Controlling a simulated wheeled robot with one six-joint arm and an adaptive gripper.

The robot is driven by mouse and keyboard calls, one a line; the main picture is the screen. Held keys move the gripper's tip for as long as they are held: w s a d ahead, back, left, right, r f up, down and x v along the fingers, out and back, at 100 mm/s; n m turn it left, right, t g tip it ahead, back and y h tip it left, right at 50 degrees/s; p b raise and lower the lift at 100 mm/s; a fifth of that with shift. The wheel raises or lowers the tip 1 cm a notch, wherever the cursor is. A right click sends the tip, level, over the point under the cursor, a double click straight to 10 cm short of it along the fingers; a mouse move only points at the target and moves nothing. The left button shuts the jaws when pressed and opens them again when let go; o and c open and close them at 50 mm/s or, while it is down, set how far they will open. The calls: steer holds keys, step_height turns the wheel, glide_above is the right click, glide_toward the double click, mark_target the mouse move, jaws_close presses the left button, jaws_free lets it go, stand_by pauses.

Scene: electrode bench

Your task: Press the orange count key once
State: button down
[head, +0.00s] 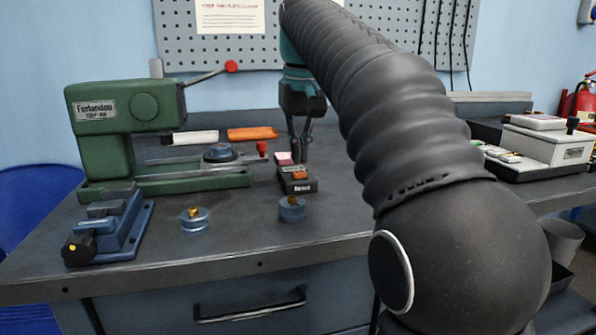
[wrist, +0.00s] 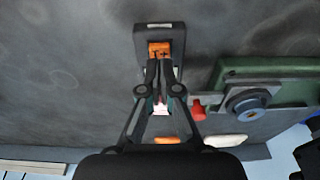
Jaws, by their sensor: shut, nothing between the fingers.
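A small dark counter box (head: 298,187) stands on the bench right of the green press, and it also shows in the wrist view (wrist: 174,30). Its orange count key (head: 299,174) is on top, and in the wrist view the key (wrist: 160,48) lies just beyond my fingertips. My gripper (head: 303,160) points down over the box and is shut and empty. In the wrist view my gripper (wrist: 159,62) has its tips together at the key's near edge. I cannot tell whether they touch it. A pink and white part (wrist: 161,108) shows between the finger linkages.
The green press (head: 110,130), with a red-knobbed lever (head: 231,66), stands to the left. A blue vise-like fixture (head: 110,225) and two blue round holders (head: 195,218) (head: 292,209) are in front. An orange bar (head: 252,133) and a white bar (head: 195,137) are behind.

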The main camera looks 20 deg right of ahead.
mark_target(299, 173)
steer(key=shift+f+b, duration=0.7)
steer(key=shift+f, duration=0.45)
stand_by(1.3)
steer(key=shift+r, duration=0.1)
step_height(299, 173, up, 2)
steer(key=p, duration=0.2)
steer(key=shift+p, duration=0.3)
steer(key=shift+r+p, duration=0.3)
steer(key=shift+r, duration=1.6)
